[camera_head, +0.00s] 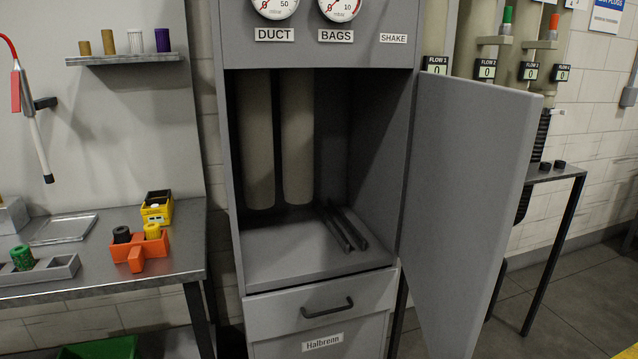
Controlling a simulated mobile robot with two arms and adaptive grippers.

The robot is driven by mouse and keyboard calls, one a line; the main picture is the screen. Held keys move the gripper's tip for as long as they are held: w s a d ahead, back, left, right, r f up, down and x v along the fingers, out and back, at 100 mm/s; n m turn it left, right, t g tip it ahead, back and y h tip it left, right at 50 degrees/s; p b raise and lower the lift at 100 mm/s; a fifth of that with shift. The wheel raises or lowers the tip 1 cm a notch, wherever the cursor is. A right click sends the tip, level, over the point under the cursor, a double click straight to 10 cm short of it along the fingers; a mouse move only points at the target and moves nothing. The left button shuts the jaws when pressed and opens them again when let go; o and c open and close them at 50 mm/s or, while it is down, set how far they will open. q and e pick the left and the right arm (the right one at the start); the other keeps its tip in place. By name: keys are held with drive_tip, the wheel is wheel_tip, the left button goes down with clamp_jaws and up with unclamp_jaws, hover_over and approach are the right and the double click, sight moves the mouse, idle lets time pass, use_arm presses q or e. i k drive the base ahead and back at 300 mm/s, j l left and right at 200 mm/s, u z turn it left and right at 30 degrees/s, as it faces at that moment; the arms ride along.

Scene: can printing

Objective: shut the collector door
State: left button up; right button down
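The grey collector cabinet (330,265) stands in the middle, with two gauges and the labels DUCT, BAGS and SHAKE on top. Its door (470,190) is hinged on the right side and stands wide open, swung out toward me and to the right. Inside the open compartment hang two beige filter bags (257,140). Two dark rails (342,228) lie on the compartment floor. Neither of my grippers is in view.
A drawer with a black handle (327,308) is shut below the compartment. A workbench (110,270) with an orange holder (140,250) stands at the left. A dark-legged table (550,175) is behind the door at the right. Floor at the lower right is clear.

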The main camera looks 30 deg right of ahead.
sight(473, 142)
drive_tip(key=l+z, duration=0.45)
drive_tip(key=l, duration=1.85)
